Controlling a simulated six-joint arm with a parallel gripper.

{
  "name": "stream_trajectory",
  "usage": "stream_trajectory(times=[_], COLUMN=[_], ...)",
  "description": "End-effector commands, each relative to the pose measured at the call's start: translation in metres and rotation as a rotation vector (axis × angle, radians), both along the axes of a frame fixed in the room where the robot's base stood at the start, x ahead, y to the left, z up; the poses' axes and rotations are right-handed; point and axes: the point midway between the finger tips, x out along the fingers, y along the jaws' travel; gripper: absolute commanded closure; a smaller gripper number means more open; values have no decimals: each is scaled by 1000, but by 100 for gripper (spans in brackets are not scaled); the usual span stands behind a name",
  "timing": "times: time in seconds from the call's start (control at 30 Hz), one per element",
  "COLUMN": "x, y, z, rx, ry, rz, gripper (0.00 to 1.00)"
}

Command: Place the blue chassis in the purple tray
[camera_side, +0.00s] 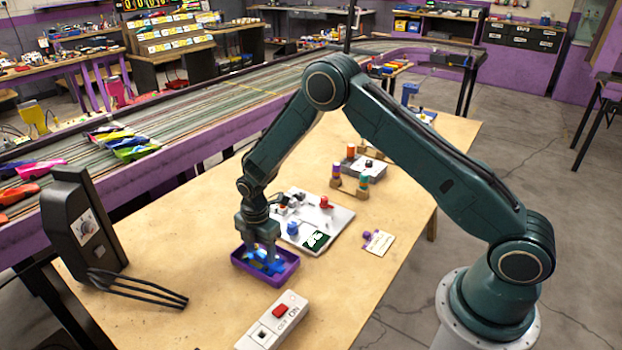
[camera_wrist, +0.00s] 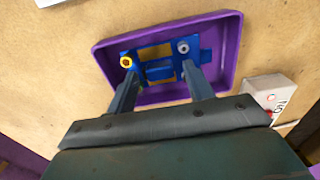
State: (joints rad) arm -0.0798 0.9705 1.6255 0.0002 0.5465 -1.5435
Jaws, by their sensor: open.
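The purple tray (camera_side: 289,275) lies on the wooden table, below my gripper. The blue chassis (camera_wrist: 160,70) lies inside the tray in the wrist view, with a yellow ring at its left end and a pale round part near its right. It also shows in the side view (camera_side: 277,268), partly hidden by my gripper. My gripper (camera_wrist: 160,85) is open, its two fingers reaching down into the tray on either side of the chassis's middle. I cannot tell whether the fingers touch the chassis.
A white switch box (camera_side: 273,320) with a red button stands in front of the tray. A grey board (camera_side: 330,222) with small parts lies behind it. A black stand (camera_side: 88,225) with dark prongs is at the left.

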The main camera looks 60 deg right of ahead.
Motion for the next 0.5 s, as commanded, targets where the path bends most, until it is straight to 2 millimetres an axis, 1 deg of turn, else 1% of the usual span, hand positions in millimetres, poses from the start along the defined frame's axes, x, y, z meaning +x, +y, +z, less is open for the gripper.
stream_trajectory(times=[0.17, 0.27, 0.5], x=[1, 1, 1], y=[0, 0, 0], z=[17, 30, 70], rx=[0, 0, 0], ry=[-3, -5, -5], rz=[0, 0, 0], gripper=[48, 48, 48])
